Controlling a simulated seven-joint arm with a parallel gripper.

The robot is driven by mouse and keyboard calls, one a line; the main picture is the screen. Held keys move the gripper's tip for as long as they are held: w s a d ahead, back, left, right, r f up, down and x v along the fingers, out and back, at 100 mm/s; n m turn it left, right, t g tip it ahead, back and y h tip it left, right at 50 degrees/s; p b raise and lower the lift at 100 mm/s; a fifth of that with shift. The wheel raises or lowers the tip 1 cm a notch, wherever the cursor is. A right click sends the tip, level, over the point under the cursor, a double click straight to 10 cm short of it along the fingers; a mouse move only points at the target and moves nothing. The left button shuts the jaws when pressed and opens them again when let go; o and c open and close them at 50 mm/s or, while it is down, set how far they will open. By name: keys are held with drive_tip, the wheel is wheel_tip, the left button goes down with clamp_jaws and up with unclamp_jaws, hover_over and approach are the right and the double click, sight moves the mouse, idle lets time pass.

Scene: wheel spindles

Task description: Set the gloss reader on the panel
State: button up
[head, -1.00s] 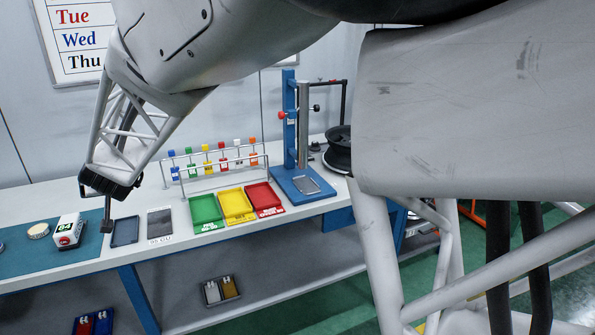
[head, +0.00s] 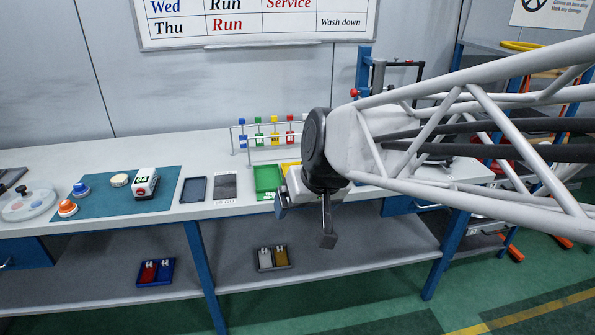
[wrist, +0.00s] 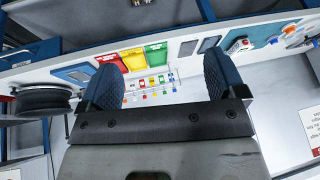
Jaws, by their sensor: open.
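The gloss reader looks to be the small white box with a green display and red button (head: 144,183); it stands on the teal mat. It also shows in the wrist view (wrist: 239,46). The panel looks to be the dark grey plate with a white label (head: 224,187), flat on the bench right of a shallow blue-grey tray (head: 193,189). My gripper (head: 304,219) is open and empty, before the bench's front edge, right of the panel and far from the reader. In the wrist view both fingers (wrist: 160,84) stand wide apart with nothing between them.
Green (head: 267,179), yellow and red bins and a rack of coloured bottles (head: 275,132) are by my gripper. The teal mat (head: 108,204) also holds knobs and a round tan piece. A lower shelf (head: 330,253) carries small trays. The bench behind the mat is clear.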

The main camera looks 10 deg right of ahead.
drive_tip(key=s+d+f+m+g+h, duration=0.1)
drive_tip(key=s+d+f+g+h, duration=0.1)
drive_tip(key=s+d, duration=0.5)
drive_tip(key=s+f, duration=0.1)
drive_tip(key=s, duration=0.4)
drive_tip(key=shift+s+d+m, duration=0.3)
drive_tip(key=shift+s, duration=0.05)
